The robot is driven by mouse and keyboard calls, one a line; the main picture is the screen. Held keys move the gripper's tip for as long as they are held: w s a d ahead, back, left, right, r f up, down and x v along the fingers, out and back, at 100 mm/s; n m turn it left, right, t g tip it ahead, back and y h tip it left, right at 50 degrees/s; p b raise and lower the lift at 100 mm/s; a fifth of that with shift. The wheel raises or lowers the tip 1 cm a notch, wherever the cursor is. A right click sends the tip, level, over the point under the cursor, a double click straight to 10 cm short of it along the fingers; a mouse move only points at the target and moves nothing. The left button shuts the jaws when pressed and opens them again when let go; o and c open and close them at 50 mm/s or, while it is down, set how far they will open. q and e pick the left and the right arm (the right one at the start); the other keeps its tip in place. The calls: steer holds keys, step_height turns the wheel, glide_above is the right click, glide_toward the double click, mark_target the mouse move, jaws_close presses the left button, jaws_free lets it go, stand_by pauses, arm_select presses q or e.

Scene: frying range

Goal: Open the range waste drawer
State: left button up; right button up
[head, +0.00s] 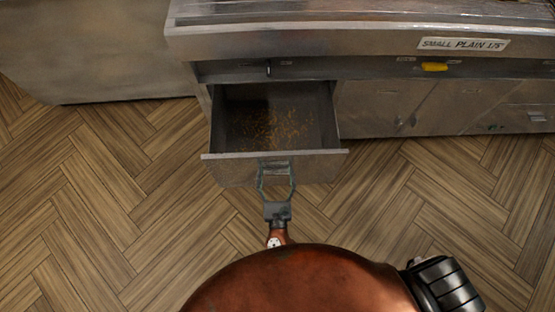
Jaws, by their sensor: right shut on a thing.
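The waste drawer (219,154) is pulled out from the left end of the metal range (220,40). Brown crumbs lie over the bottom of its tray. My right gripper (275,164) is at the middle of the drawer's front, its fingers closed at the handle there. The handle itself is mostly hidden behind the fingers. My right arm reaches up from the bottom of the picture. My left gripper is not in view.
The range front has a label reading "SMALL PLAIN 1/5" (463,44), a yellow knob (434,67) and closed cabinet doors (380,108) right of the drawer. A metal cabinet (90,50) stands at left. The wooden floor (80,200) before them is clear.

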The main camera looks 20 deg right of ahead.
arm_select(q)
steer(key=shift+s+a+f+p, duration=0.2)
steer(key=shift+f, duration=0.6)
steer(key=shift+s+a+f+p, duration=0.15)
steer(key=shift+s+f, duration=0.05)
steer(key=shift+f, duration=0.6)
arm_select(e)
steer(key=shift+v, duration=1.9)
steer(key=o, duration=1.7)
step_height(320, 180, up, 10)
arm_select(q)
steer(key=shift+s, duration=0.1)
